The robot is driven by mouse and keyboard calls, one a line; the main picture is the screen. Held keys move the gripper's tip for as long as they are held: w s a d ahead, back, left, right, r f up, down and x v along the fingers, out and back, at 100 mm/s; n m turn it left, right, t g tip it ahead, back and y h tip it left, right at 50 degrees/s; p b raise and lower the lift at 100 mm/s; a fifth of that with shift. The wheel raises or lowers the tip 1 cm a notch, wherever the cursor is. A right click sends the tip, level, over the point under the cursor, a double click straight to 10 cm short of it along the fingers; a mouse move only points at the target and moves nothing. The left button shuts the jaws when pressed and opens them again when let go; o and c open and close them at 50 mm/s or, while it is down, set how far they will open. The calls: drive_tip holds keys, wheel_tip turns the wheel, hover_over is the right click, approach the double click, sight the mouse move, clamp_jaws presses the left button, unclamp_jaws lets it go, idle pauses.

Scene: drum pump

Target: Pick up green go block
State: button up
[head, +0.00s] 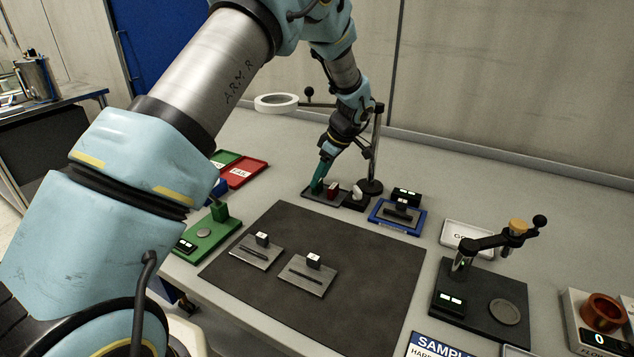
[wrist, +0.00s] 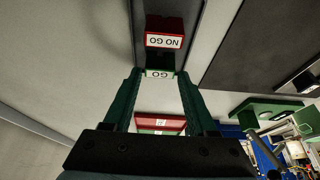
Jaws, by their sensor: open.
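The green go block (wrist: 160,73) shows in the wrist view between my two green fingertips, its white GO label upside down. My gripper (wrist: 159,86) is open, with one finger on each side of the block; I cannot tell whether either finger touches it. In the head view my gripper (head: 320,176) points down at the left end of a dark narrow tray (head: 345,203). There the green block cannot be told apart from the green fingers.
A red NO GO block (wrist: 165,32) stands in the same tray, just beyond the green one; it also shows in the head view (head: 333,192). A white piece (head: 357,192) and a metal post (head: 375,150) are close to the right. Red (head: 243,171) and green trays lie left.

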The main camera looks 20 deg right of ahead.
drive_tip(key=shift+p+x, duration=0.45)
drive_tip(key=shift+x, duration=1.05)
clamp_jaws()
